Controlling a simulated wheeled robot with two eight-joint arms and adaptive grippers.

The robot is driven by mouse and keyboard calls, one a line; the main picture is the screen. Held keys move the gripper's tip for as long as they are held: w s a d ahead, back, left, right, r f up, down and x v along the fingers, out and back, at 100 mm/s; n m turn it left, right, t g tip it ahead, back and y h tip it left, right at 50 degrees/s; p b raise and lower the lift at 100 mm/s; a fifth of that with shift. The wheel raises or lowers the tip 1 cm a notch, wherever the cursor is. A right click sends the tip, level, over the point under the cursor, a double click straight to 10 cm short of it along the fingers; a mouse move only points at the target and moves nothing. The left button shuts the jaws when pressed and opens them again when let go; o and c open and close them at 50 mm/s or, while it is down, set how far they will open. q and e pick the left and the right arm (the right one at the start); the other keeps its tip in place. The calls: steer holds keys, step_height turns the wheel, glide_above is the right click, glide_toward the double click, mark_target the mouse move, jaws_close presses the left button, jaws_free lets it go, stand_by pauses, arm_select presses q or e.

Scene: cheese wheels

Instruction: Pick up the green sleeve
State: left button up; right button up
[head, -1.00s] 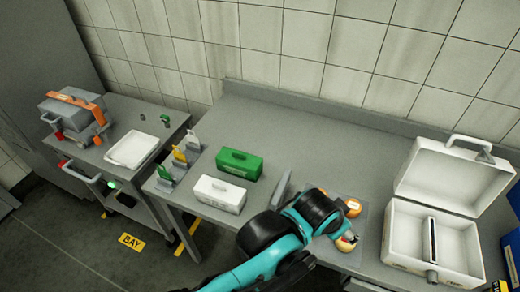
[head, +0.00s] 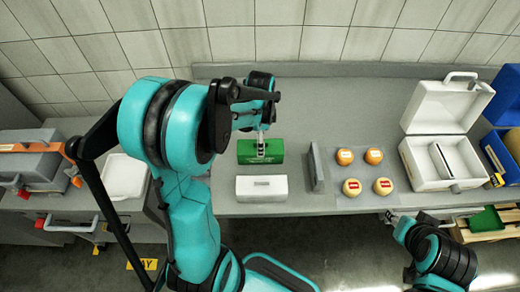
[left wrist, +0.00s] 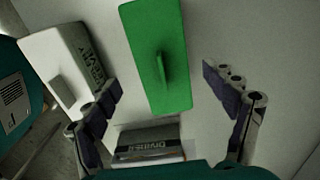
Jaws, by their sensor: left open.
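The green sleeve (head: 250,158) is a green box with a raised handle on top. It lies on the grey worktop behind the white sleeve (head: 262,188). My left gripper (head: 262,150) points down over the green sleeve and partly covers it. In the left wrist view the green sleeve (left wrist: 150,35) and its upright handle fin lie between the spread fingers of my left gripper (left wrist: 163,82). The fingers are open, with nothing between them that they touch.
A grey divider (head: 317,170) stands right of the sleeves; it also shows in the left wrist view (left wrist: 148,135). Several cheese wheels (head: 383,187) sit on a clear mat (head: 367,172). An open white case (head: 411,166) stands farther right, beside a blue bin (head: 497,158).

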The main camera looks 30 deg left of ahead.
arm_select(q)
steer(key=f+b, duration=0.2)
steer(key=f, duration=0.4)
steer(key=shift+w, duration=0.2)
steer(key=c, duration=1.1)
